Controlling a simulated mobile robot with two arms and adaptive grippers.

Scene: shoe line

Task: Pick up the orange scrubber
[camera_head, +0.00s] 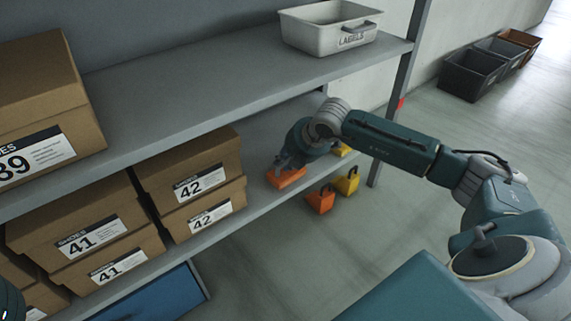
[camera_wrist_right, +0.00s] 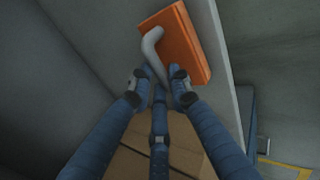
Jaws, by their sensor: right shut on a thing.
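The orange scrubber (camera_head: 287,178) is on the lower shelf, to the right of the shoe boxes. In the right wrist view it is an orange block (camera_wrist_right: 183,43) with a bent grey handle. My right gripper (camera_head: 284,161) is over the scrubber in the head view. In the right wrist view my right gripper (camera_wrist_right: 159,82) is shut on the end of the grey handle. I cannot tell whether the block still touches the shelf.
Brown boxes (camera_head: 68,240) marked 41 and 42 stand left of the scrubber. The upper shelf (camera_head: 190,100) lies above, with a grey labels bin (camera_head: 310,37). Orange (camera_head: 320,201) and yellow (camera_head: 347,182) objects with dark handles are beyond the shelf edge.

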